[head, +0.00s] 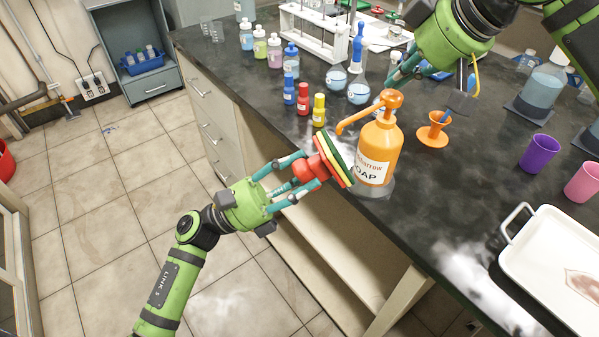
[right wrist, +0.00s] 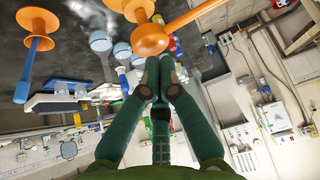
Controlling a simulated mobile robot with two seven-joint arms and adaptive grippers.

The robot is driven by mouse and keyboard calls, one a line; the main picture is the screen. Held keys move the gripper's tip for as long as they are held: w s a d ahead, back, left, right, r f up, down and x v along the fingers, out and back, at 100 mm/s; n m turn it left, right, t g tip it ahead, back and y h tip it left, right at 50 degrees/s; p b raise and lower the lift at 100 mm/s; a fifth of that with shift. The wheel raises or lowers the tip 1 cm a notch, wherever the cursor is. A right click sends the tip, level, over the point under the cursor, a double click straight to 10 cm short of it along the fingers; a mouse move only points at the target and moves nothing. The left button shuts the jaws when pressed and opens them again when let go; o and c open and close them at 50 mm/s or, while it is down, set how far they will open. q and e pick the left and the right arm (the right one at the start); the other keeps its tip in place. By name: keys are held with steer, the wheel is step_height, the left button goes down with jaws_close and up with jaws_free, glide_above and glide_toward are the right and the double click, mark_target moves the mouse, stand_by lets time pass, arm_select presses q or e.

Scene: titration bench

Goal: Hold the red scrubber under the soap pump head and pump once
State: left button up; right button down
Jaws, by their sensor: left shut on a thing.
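The red scrubber (head: 310,167) has a red handle and a layered red, yellow and green pad. My left gripper (head: 306,172) is shut on its handle, off the bench's front edge. The pad is tilted, its green face toward the orange soap bottle (head: 378,150) and close to it. The orange pump head (head: 390,97) has a spout pointing left; its tip is just above the pad in the head view. The pump head also shows in the right wrist view (right wrist: 150,40). My right gripper (head: 397,80) has its fingertips together, empty, close to the pump head; contact is unclear.
An orange funnel-like cup (head: 434,130) stands right of the bottle. A purple cup (head: 538,152), a pink cup (head: 582,182) and a white tray (head: 550,262) are at the right.

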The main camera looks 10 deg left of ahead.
steer(key=shift+s+f, duration=0.1)
steer(key=shift+f, duration=1.2)
steer(key=shift+r, duration=1.6)
steer(key=shift+r, duration=0.1)
steer(key=shift+r, duration=3.45)
arm_select(q)
steer(key=shift+s+a, duration=0.1)
arm_select(e)
steer(key=shift+f, duration=0.1)
